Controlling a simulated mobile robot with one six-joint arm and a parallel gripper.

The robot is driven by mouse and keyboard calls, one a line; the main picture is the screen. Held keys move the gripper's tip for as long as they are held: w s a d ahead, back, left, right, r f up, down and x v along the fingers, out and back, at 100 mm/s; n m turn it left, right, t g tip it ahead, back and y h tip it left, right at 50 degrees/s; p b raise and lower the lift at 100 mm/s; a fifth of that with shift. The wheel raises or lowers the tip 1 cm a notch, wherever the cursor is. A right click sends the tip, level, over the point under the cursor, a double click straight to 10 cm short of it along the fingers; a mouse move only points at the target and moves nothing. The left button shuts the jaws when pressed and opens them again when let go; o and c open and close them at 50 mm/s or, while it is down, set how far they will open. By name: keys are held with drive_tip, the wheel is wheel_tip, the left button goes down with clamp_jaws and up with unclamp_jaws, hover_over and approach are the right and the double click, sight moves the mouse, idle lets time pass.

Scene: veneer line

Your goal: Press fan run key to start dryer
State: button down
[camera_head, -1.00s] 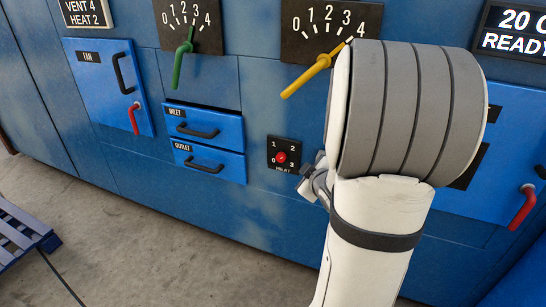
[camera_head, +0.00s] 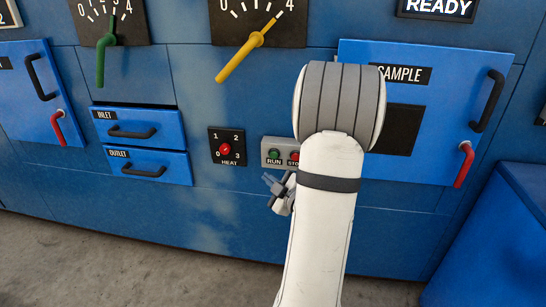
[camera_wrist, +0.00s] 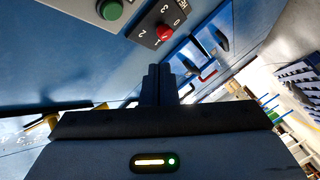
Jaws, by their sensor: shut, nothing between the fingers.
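The run key is a green round button (camera_head: 274,154) labelled RUN on a small grey box (camera_head: 266,164) on the blue panel. A red stop button (camera_head: 294,157) is beside it, partly hidden by my arm. In the wrist view the green button (camera_wrist: 111,9) shows at the top, left of the heat knob. My gripper (camera_head: 270,183) is just below the grey box, apart from the green button. In the wrist view its fingers (camera_wrist: 157,82) are together, with nothing between them.
The heat selector with a red knob (camera_head: 225,149) is left of the grey box. Inlet (camera_head: 108,124) and outlet (camera_head: 117,160) drawers are further left. The sample door (camera_head: 450,90) is at right. A yellow lever (camera_head: 240,57) and green lever (camera_head: 101,60) are above.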

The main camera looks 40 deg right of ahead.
drive_tip(key=shift+w+d+p, duration=0.25)
drive_tip(key=shift+w+d, duration=1.05)
drive_tip(key=shift+d, duration=0.25)
drive_tip(key=shift+w+d+p, duration=0.2)
drive_tip(key=shift+w+d, duration=1.1)
drive_tip(key=shift+d, duration=0.2)
drive_tip(key=shift+w+d, duration=0.1)
drive_tip(key=shift+w+d+b, duration=0.2)
drive_tip(key=shift+b, duration=0.1)
drive_tip(key=shift+w+d, duration=0.25)
drive_tip(key=shift+d, duration=0.05)
idle(0.3)
idle(0.4)
drive_tip(key=shift+s+a+b, duration=0.55)
drive_tip(key=shift+a+b, duration=0.05)
drive_tip(key=shift+a, duration=0.05)
drive_tip(key=shift+s+a+b, duration=0.8)
drive_tip(key=shift+s+a, duration=0.8)
drive_tip(key=shift+a, duration=0.3)
